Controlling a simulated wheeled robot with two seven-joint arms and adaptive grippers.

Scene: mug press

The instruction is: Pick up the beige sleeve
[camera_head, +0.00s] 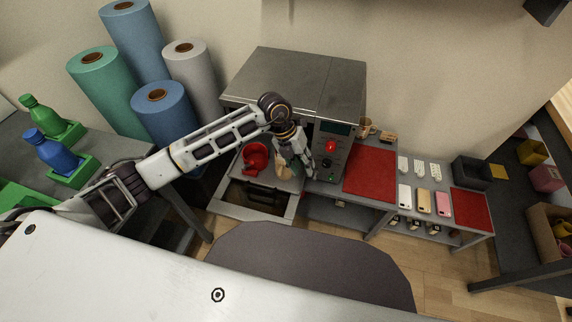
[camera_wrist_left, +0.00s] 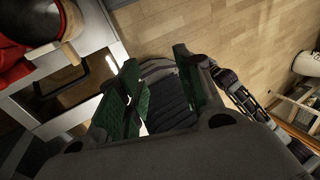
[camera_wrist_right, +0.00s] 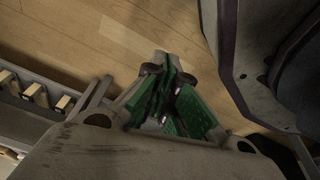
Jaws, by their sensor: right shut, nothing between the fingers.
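A flat beige piece (camera_head: 424,201), which looks like the beige sleeve, lies on the grey table on the right in the head view. It lies between a white piece (camera_head: 404,197) and a pink piece (camera_head: 443,204) of like shape. My left gripper (camera_head: 298,172) hangs by the front of the press machine, well left of the beige piece. In the left wrist view its green-padded fingers (camera_wrist_left: 160,92) are apart with nothing between them. My right gripper (camera_wrist_right: 170,85) is shut and empty above the wood floor in the right wrist view. The head view does not show it.
The machine (camera_head: 335,155) has a red knob and an open tray in front. Red mats (camera_head: 370,172) (camera_head: 471,209) and a dark box (camera_head: 471,172) are near the beige piece. Bottles and fabric rolls are at left.

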